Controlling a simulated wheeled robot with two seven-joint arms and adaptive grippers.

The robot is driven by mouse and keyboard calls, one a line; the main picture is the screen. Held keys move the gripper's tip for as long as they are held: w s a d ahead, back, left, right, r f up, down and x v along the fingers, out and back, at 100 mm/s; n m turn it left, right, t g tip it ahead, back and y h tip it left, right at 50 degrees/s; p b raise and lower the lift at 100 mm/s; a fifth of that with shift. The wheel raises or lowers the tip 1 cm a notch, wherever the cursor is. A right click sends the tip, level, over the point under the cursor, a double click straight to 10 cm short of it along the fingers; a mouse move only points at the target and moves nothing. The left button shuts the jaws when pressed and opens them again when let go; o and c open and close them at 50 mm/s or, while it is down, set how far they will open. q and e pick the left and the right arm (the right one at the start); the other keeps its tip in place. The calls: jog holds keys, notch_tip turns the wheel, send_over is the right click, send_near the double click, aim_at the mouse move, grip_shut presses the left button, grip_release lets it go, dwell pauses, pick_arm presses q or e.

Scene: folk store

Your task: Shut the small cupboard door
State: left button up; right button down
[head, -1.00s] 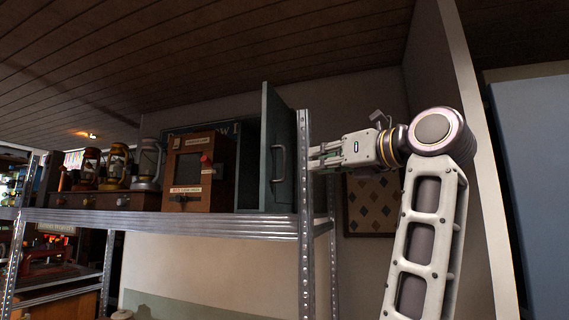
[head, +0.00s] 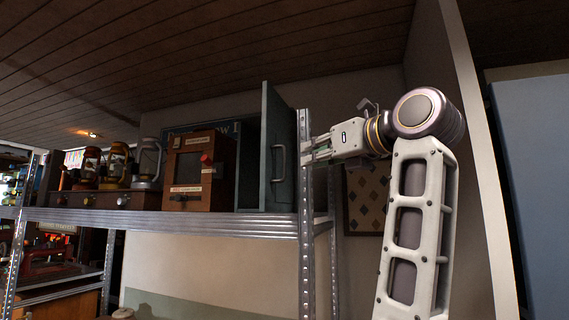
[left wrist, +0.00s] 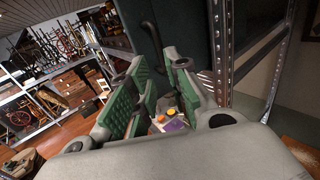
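The small cupboard (head: 247,165) stands on the metal shelf, with its dark side and interior partly hidden. Its grey-green door (head: 268,145) stands open, jutting toward me beside the shelf post, with a curved handle (head: 279,163) on its right face. The door (left wrist: 182,25) and the dark handle (left wrist: 151,32) also show at the top of the left wrist view. My left gripper (head: 314,153) is right of the door, its fingers partly behind the post. In the left wrist view the gripper (left wrist: 157,85) has its green-padded fingers apart, with nothing between them. My right gripper is not in view.
The perforated metal post (head: 305,200) stands between my left gripper and the door in the picture. A wooden box (head: 200,170) and several lanterns (head: 117,165) stand left of the cupboard on the shelf (head: 180,224). A wall panel (head: 455,110) rises right of my arm.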

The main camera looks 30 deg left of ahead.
aim_at(285, 163)
pick_arm(q)
jog(key=p+x, duration=0.2)
jog(key=x, duration=0.9)
jog(key=shift+w+a, duration=0.1)
jog(key=shift+a, duration=0.2)
grip_shut()
